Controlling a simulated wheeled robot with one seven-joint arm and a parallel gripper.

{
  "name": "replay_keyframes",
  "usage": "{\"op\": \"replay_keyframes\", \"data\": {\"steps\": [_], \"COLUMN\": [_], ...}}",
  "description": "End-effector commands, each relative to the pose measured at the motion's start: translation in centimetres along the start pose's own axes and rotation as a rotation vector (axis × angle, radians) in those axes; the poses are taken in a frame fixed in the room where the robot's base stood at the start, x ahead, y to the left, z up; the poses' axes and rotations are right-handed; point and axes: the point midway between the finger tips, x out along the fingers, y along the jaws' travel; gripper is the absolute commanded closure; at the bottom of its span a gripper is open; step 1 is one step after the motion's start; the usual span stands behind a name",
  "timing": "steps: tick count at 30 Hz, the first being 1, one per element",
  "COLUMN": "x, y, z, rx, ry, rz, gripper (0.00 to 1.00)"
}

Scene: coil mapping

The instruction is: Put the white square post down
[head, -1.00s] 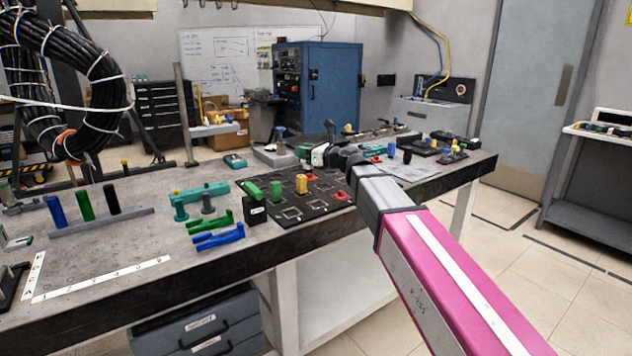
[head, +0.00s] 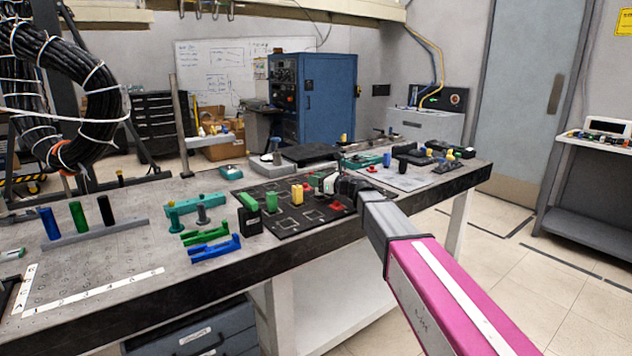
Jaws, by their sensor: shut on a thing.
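My gripper (head: 332,184) is at the far end of my pink and grey arm, over the right part of a black board (head: 284,229) with white square outlines. It is small and partly hidden by its own wrist. A small white post (head: 328,184) shows at its fingers, and the gripper is shut on it. The post's lower end is hard to make out, so I cannot tell whether it touches the board. A yellow post (head: 297,194), a green post (head: 248,201) and a red piece (head: 337,206) are on the board.
A black block (head: 271,202) stands at the board's left. Blue (head: 215,249) and green holders lie left of it. A grey rack (head: 100,234) holds several coloured cylinders. A pale sheet (head: 398,177) with small parts lies to the right. The table's front edge runs below my arm.

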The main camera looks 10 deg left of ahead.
Motion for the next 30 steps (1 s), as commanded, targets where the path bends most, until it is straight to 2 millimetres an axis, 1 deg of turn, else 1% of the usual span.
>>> {"op": "replay_keyframes", "data": {"steps": [1, 8, 12, 13, 14, 15, 25, 26, 30], "x": [0.0, 0.0, 0.0, 0.0, 0.0, 0.0, 0.0, -0.1, -2.1], "y": [0.0, 0.0, 0.0, 0.0, 0.0, 0.0, 0.0, 0.0, 0.1], "z": [-0.3, -0.3, -0.7, -0.6, -0.6, -0.6, -0.3, -0.3, -0.3], "rx": [0.0, -0.001, -0.001, -0.001, -0.001, -0.001, -0.001, -0.001, -0.001], "ry": [0.0, -0.001, 0.0, 0.0, 0.0, 0.0, -0.001, 0.0, 0.0], "rz": [0.0, 0.0, 0.0, 0.0, 0.0, 0.0, 0.0, 0.0, -0.002], "gripper": [0.96, 0.96, 0.96, 0.61, 0.51, 0.45, 0.45, 0.45, 0.45]}}
